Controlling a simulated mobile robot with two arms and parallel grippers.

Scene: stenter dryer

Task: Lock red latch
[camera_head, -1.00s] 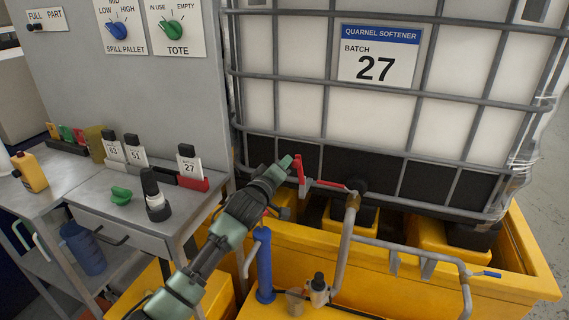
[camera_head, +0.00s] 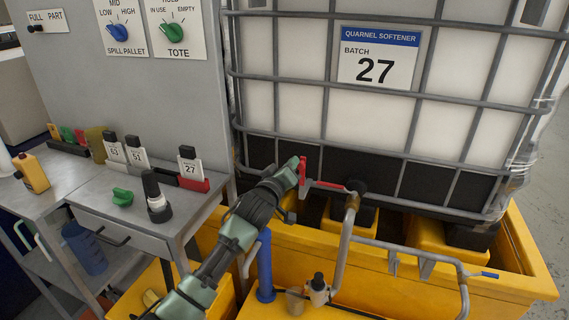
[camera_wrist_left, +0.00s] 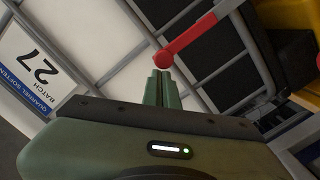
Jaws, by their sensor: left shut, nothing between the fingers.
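The red latch (camera_head: 303,172) is a short upright red bar at the tote's lower front, with a red piece running right from its foot toward the pipe fitting. My left gripper (camera_head: 293,164) is shut and empty, its green fingertips against or just left of the bar's upper end. The head view does not settle whether they touch. In the left wrist view the red latch (camera_wrist_left: 190,40) slants from upper right to a rounded end. My shut left fingertips (camera_wrist_left: 159,84) lie just below that end. My right gripper is not in view.
The caged white tote (camera_head: 290,66) stands in a yellow spill pallet (camera_head: 527,283). A grey pipe (camera_head: 346,235) and a blue post (camera_head: 264,268) stand close by on the right of my arm. A steel table (camera_head: 100,188) with bottles is at left.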

